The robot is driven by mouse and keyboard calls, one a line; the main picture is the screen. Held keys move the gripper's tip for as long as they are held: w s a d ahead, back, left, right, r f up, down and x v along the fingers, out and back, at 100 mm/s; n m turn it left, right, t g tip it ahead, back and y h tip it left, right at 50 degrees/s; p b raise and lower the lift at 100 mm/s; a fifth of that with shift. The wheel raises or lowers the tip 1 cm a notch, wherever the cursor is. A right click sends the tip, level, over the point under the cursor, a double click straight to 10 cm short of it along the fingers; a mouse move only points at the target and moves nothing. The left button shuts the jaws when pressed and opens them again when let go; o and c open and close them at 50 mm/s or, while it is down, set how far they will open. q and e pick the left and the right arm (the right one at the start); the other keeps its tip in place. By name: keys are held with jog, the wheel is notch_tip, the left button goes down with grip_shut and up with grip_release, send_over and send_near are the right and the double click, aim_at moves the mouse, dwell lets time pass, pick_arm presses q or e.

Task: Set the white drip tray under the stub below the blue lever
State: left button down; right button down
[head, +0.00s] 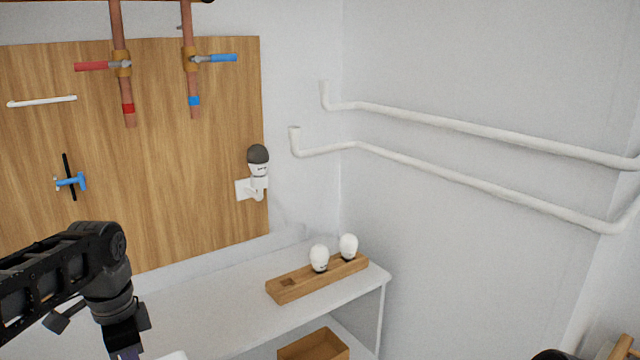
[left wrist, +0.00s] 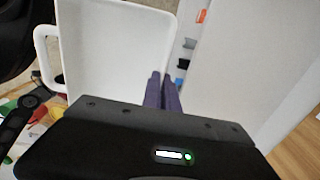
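The white drip tray (left wrist: 112,50) fills the upper left of the left wrist view, with a loop handle (left wrist: 45,58) on its left side. My left gripper (left wrist: 163,78) has its purple fingers close together at the tray's right rim and appears shut on it. In the head view the left gripper (head: 127,350) is low at the bottom left, with a white corner of the tray (head: 173,356) beside it. The blue lever (head: 220,58) is on the right copper pipe, and the stub with a blue band (head: 194,106) hangs below it. My right gripper is not in view.
A red lever (head: 92,66) sits on the left copper pipe. The wooden board (head: 160,190) also bears a white bar, a blue-handled tool and a bulb holder (head: 258,180). A wooden block (head: 290,287) with two white bulbs stands on the white bench (head: 220,300).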

pick_arm(q)
jog(key=shift+s+d+f, duration=0.15)
jog(key=shift+s+d, duration=0.05)
jog(key=shift+s, duration=0.2)
jog(key=shift+d+f+n, duration=0.1)
jog(key=shift+d+n, duration=0.1)
jog(key=shift+n, duration=0.2)
jog(key=w+d+f+n, duration=0.8)
jog(key=d+f+n, duration=0.1)
jog(key=d+f, duration=0.3)
jog(key=shift+f+n, duration=0.4)
jog(key=shift+f, duration=0.1)
